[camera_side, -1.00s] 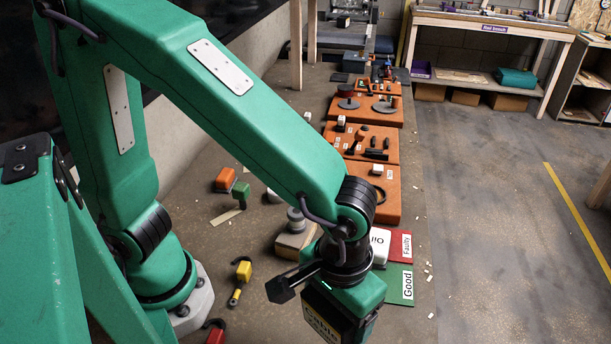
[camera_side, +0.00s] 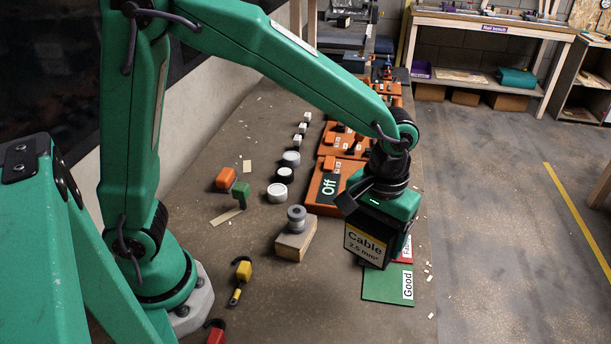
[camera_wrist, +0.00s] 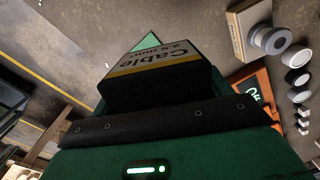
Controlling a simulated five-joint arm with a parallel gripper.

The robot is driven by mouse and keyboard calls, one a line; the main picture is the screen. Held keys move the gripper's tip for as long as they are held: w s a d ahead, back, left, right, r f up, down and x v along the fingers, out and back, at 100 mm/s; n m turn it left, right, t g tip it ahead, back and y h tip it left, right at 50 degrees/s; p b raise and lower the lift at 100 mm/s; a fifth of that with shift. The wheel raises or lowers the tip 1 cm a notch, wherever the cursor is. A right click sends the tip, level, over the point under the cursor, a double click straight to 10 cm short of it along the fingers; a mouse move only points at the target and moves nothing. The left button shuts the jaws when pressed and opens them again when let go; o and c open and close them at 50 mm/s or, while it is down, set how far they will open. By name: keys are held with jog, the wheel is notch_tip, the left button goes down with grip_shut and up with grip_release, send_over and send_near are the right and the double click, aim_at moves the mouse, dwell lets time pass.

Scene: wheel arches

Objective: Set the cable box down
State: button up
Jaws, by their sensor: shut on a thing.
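The cable box (camera_side: 367,250) is black with a cream label reading "Cable 2.5 mm²". In the side view it hangs below my gripper (camera_side: 385,205), over the far part of the green "Good" mat and in front of the red mat. In the wrist view the box (camera_wrist: 155,58) sticks out past the dark jaw edge, with its label showing. My gripper is shut on the box; the fingertips are mostly hidden. The green mat (camera_side: 385,286) lies bare in its near part. The red mat (camera_side: 406,249) is mostly hidden behind the box. I cannot tell whether the box touches a mat.
A wooden block with a grey spool (camera_side: 296,225) stands left of the box. Orange boards (camera_side: 325,192) lie behind, one with an "Off" sign. White and grey cylinders (camera_side: 278,192), a yellow tool (camera_side: 243,270) and a red tool (camera_side: 215,334) lie further left. The bench's right edge is close.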

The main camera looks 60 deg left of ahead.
jog(key=w+a+n, duration=0.1)
jog(key=w+a, duration=0.5)
jog(key=a, duration=0.6)
jog(key=w+a+n, duration=0.2)
jog(key=w+a, duration=0.4)
jog(key=a, duration=0.5)
jog(key=s+a+n, duration=0.1)
jog(key=s+a, duration=0.1)
jog(key=a, duration=1.2)
jog(key=s+a+n, duration=0.1)
jog(key=s+a, duration=0.2)
jog(key=a, duration=1.1)
jog(key=shift+s+f+g+h, duration=0.3)
jog(key=shift+f, duration=0.1)
jog(key=shift+a, duration=0.15)
jog(key=s+a+f, duration=0.1)
jog(key=a+f, duration=0.1)
jog(key=a, duration=0.1)
jog(key=s+a+f, duration=0.1)
jog(key=a+f, duration=0.1)
jog(key=a, duration=0.2)
jog(key=s+a+f, duration=0.1)
jog(key=a+f, duration=0.2)
jog(key=a, duration=0.1)
jog(key=shift+s, duration=0.35)
jog(key=shift+d+f, duration=0.1)
jog(key=shift+f, duration=1.9)
jog(key=shift+f, duration=0.15)
